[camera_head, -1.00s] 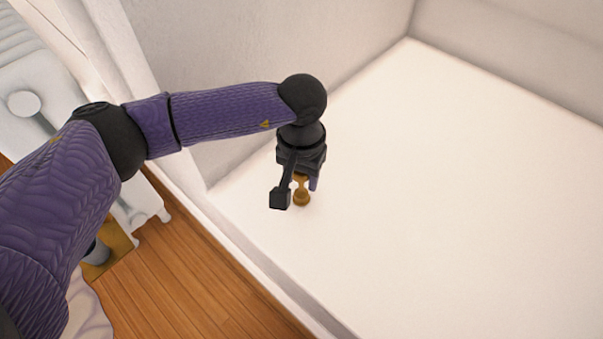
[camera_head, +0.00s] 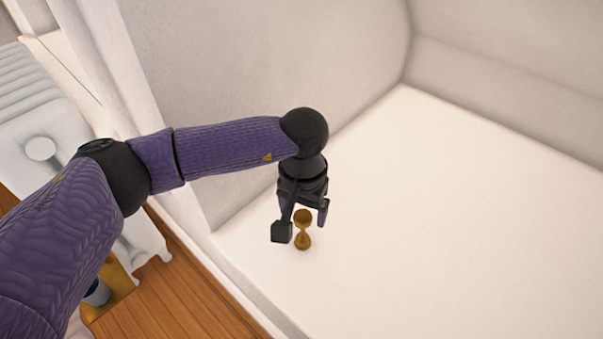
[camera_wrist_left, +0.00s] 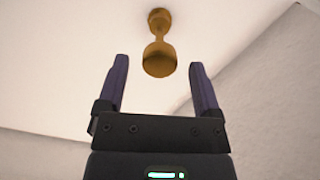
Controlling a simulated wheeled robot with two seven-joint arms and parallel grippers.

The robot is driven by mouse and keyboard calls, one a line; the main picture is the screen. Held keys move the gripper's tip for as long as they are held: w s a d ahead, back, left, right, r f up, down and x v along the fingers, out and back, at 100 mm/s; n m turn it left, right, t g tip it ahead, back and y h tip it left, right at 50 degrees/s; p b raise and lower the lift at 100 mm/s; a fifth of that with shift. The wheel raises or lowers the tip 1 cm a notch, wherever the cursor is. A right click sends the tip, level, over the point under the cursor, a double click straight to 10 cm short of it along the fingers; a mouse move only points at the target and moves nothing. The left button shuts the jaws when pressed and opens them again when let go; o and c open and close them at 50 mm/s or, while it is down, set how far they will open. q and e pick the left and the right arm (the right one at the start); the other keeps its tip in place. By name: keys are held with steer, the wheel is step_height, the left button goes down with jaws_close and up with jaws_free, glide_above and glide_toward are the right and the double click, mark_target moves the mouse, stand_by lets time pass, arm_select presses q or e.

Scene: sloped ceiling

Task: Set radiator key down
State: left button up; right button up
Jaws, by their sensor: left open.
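The radiator key (camera_head: 303,231) is a small brass-coloured piece with two wide ends and a narrow waist. In the head view it stands on the white surface (camera_head: 430,220), just below my left gripper (camera_head: 304,212). In the left wrist view the key (camera_wrist_left: 159,58) shows beyond the fingertips, between their lines and apart from both. My left gripper (camera_wrist_left: 159,62) is open and empty, with its two purple-lined fingers spread. My right gripper is in neither view.
A pale wall (camera_head: 270,60) rises behind the white surface. A white radiator (camera_head: 40,110) stands at the left above a wooden floor (camera_head: 185,290). The surface's front edge drops to that floor. The surface right of the key is clear.

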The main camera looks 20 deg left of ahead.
arm_select(q)
step_height(320, 180, up, 5)
steer(key=shift+f+p, duration=0.2)
steer(key=shift+p, duration=0.95)
step_height(320, 180, up, 4)
steer(key=shift+f+p, duration=0.1)
steer(key=shift+p, duration=0.9)
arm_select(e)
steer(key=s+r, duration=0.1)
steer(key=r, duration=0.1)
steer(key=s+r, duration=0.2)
